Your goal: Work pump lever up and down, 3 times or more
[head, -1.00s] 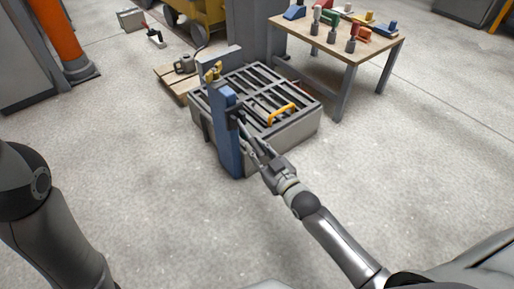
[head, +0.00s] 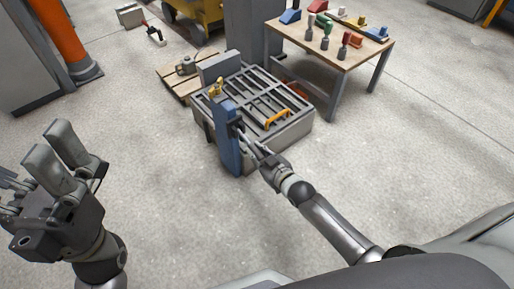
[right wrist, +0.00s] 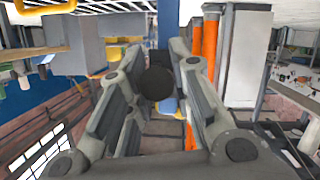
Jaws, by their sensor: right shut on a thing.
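A blue pump post (head: 226,140) stands at the near left corner of a grey mould (head: 290,131) with a slatted top. A yellow fitting (head: 216,87) is at the top of the post. My right gripper (head: 251,145) is shut on the pump lever beside the post. In the right wrist view, the lever's dark round end (right wrist: 157,83) sits between the fingers. The fingers hide most of the lever. My left gripper (head: 54,148) is raised at the left of the head view, open and empty, away from the pump.
A yellow handle (head: 277,118) lies on the mould's top, with a grey block (head: 219,67) at its back. A wooden table (head: 340,59) with tools and coloured pieces stands behind right. A pallet (head: 176,83) lies behind left. The near floor is clear.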

